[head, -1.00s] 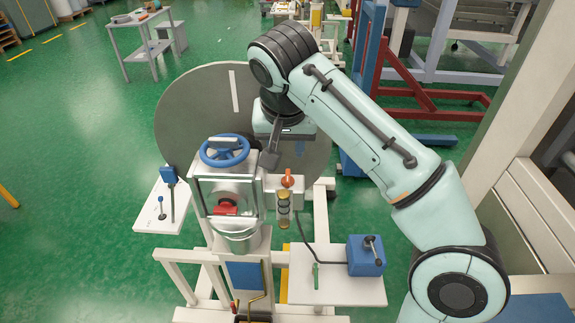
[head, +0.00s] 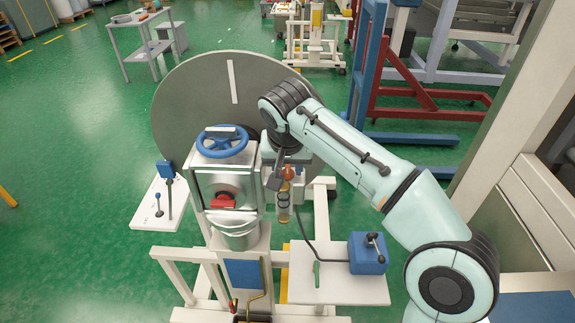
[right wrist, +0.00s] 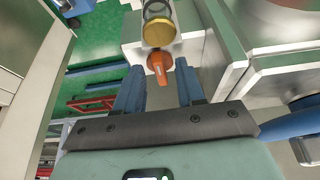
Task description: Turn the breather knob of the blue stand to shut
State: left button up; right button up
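The stand (head: 229,185) has a grey metal housing, a blue handwheel (head: 222,142) on top and a red part on its front. An orange breather knob (right wrist: 158,67) sits above a clear bowl with a yellow collar, at the housing's right side. In the head view the bowl (head: 284,208) shows, and my gripper largely hides the knob. My right gripper (right wrist: 159,68) is open. In the right wrist view its two blue fingers stand on either side of the knob, with gaps on both sides; I cannot tell how deep the knob lies between them. My left gripper is not in view.
A white shelf (head: 305,288) with a blue lever box (head: 366,254) is at the lower right. A smaller white shelf (head: 146,213) with levers is at the left. A large grey disc (head: 190,105) stands behind the housing. Green floor is open at the left.

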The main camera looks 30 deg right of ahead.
grip_shut()
